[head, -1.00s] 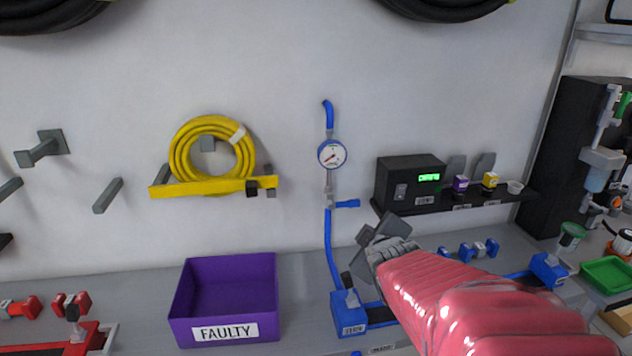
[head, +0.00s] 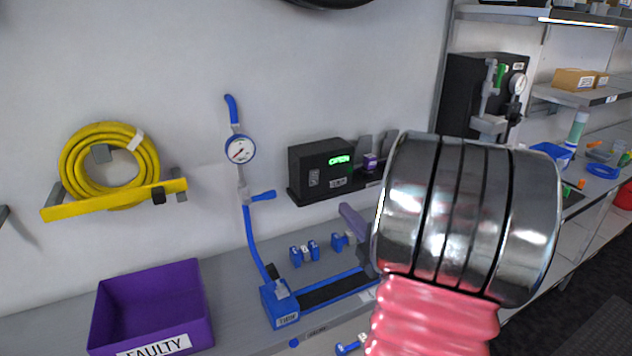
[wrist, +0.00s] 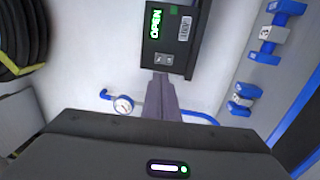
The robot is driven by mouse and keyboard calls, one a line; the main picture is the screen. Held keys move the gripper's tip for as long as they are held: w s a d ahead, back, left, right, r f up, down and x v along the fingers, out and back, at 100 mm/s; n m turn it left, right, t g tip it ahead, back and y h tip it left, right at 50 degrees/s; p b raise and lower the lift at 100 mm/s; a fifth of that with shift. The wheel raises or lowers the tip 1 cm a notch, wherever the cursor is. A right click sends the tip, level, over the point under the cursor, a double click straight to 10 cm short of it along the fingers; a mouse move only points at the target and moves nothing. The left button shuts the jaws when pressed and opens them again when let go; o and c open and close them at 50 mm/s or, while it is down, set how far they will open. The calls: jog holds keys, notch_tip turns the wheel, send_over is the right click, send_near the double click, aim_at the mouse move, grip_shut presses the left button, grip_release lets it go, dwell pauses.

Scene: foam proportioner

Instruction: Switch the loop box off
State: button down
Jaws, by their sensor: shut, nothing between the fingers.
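The loop box, taken to be the black box (head: 320,165) on the wall shelf, has a lit green display reading OPEN and a small rocker switch (head: 313,177) on its front. In the wrist view the box (wrist: 184,35) is at top centre, with the rocker switch (wrist: 164,59) near its lower edge. My gripper (wrist: 161,76) is shut and empty, its fingertips just below the switch in that picture. In the head view my gripper (head: 346,208) shows below and right of the box, partly hidden by my wrist. I cannot tell whether it touches the box.
A gauge (head: 240,149) on a blue pipe stands left of the box. A purple FAULTY bin (head: 150,305), blue fittings (head: 304,252) and a blue-framed stand (head: 280,303) are on the bench below. A yellow hose coil (head: 75,165) hangs at left.

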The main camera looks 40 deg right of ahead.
aim_at(315, 174)
dwell(0.4)
jog(key=x, duration=1.4)
jog(key=shift+w+r, duration=0.15)
jog(key=shift+w, duration=0.05)
dwell(0.3)
jog(key=r+v, duration=0.3)
jog(key=v, duration=1)
jog(key=shift+s, duration=0.55)
jog(key=shift+w+a+r, duration=0.1)
jog(key=shift+a, duration=0.05)
